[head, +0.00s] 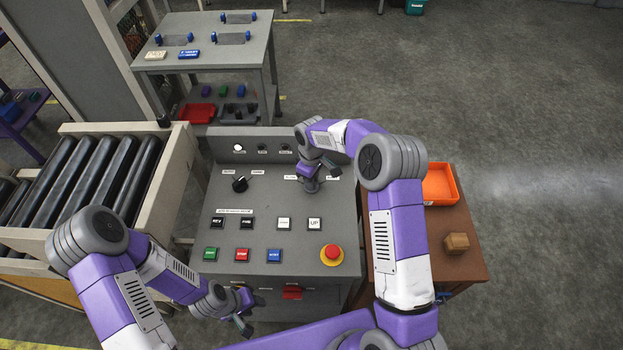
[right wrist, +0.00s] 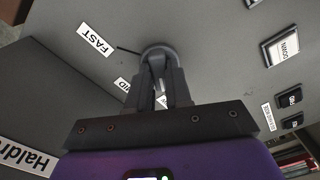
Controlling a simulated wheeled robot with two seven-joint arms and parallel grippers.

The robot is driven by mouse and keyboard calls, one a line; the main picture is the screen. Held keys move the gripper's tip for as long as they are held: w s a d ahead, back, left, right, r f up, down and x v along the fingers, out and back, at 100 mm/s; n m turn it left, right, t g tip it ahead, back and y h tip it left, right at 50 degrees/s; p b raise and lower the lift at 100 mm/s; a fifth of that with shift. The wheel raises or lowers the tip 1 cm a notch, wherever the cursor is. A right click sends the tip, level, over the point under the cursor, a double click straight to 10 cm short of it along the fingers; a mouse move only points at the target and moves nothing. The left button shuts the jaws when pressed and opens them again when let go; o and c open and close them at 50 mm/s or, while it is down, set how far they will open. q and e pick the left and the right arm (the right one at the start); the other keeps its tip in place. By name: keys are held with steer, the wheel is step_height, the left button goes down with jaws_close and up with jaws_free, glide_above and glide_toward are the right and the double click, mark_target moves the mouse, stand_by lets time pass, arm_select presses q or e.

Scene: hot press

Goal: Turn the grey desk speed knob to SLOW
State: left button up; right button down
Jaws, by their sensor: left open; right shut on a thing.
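The grey desk speed knob (right wrist: 158,52) shows in the right wrist view as a round grey rim between my fingertips. My right gripper (right wrist: 160,80) is shut on it. A FAST label (right wrist: 95,39) and a MID label (right wrist: 122,86) lie left of the knob; another label is partly hidden between the fingers. A thin dark line runs from the knob's left side towards FAST. My left gripper (head: 242,322) is open and empty near the desk's front edge.
The sloped grey desk (head: 275,215) carries a black knob (head: 240,184), several push buttons and a red mushroom button (head: 332,254). A roller conveyor (head: 90,180) stands left. A wooden table with an orange tray (head: 440,185) and brown block (head: 456,243) stands right.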

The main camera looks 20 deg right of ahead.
steer(key=c, duration=1)
jaws_free()
steer(key=shift+c, duration=0.2)
step_height(320, 180, up, 8)
steer(key=shift+f, duration=0.15)
steer(key=shift+s+f, duration=0.1)
